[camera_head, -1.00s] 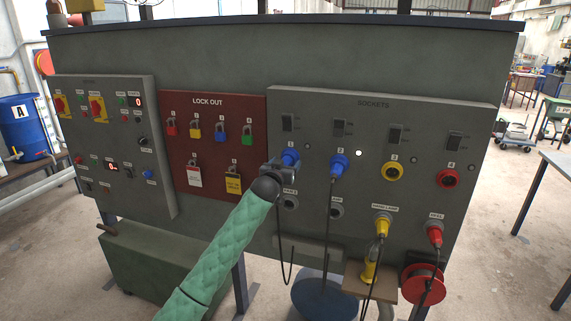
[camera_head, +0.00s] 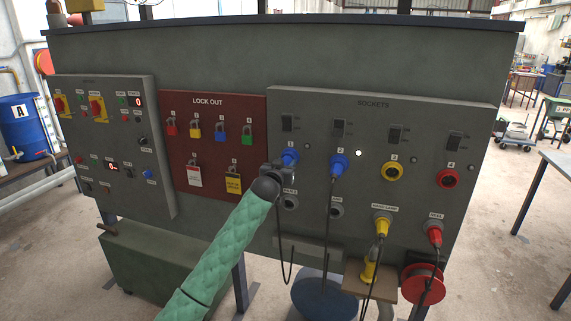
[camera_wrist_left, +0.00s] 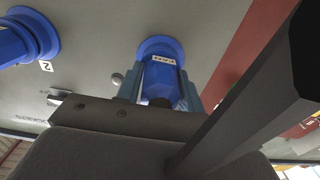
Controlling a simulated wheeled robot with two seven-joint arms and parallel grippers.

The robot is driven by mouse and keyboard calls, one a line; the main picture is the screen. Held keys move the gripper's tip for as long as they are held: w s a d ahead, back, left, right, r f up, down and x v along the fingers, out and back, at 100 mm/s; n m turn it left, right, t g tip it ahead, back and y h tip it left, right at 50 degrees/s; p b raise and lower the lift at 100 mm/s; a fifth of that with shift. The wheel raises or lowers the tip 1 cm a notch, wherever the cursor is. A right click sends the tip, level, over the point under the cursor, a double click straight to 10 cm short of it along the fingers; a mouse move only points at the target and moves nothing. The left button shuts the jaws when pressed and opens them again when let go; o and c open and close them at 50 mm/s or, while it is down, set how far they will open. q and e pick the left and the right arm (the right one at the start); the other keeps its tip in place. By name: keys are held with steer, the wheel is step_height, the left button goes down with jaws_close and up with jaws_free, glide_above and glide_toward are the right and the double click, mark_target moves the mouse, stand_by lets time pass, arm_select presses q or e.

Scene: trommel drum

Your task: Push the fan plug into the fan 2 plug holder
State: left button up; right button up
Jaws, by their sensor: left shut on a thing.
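The blue fan plug (camera_head: 290,157) is at socket 1 on the grey sockets panel. In the left wrist view the plug (camera_wrist_left: 162,77) carries a FAN label and meets a blue round socket rim (camera_wrist_left: 160,45). My left gripper (camera_head: 283,166) is shut on it, one finger on each side. Two grey round plug holders sit below sockets 1 and 2, a left one (camera_head: 290,203) and a right one (camera_head: 336,211). Both look empty; their labels are too small to read surely. My right gripper is not in view.
A second blue plug (camera_head: 338,165) with a hanging cable is at socket 2. Yellow (camera_head: 382,226) and red (camera_head: 433,235) plugs sit in holders to the right. The lock-out board (camera_head: 212,148) with padlocks is left of my gripper.

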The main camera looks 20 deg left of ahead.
arm_select(q)
steer(key=shift+s+p, duration=0.35)
steer(key=shift+s, duration=0.85)
steer(key=shift+s+a+p, duration=0.1)
steer(key=shift+s+p, duration=0.4)
steer(key=shift+s, duration=1.3)
steer(key=shift+s+a+p, duration=0.1)
steer(key=shift+s+p, duration=0.6)
steer(key=shift+s, duration=1.8)
steer(key=shift+f, duration=0.1)
